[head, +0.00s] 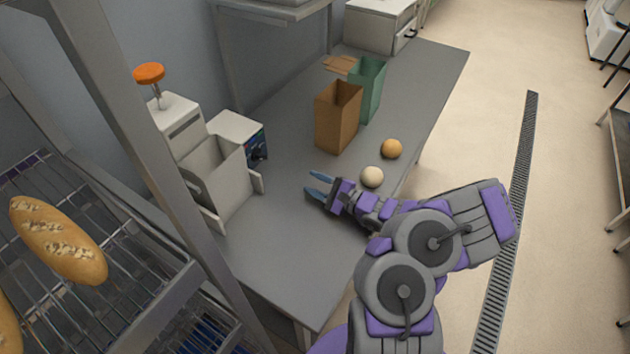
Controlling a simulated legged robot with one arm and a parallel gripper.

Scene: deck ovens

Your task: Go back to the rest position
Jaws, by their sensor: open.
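My gripper (318,186) is above the grey table (285,255), left of the pale round ball (372,177). Its two blue fingers are apart and nothing is between them. My arm is folded, coming from the lower right of the view over the table's right edge. How far the gripper is above the table top is hard to tell.
An orange-tan ball (392,148), a brown paper bag (338,117) and a green bag (368,88) stand farther back. A white machine (215,165) stands at left. A wire rack (60,290) with bread loaves (58,240) is nearest left. The table's front is bare.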

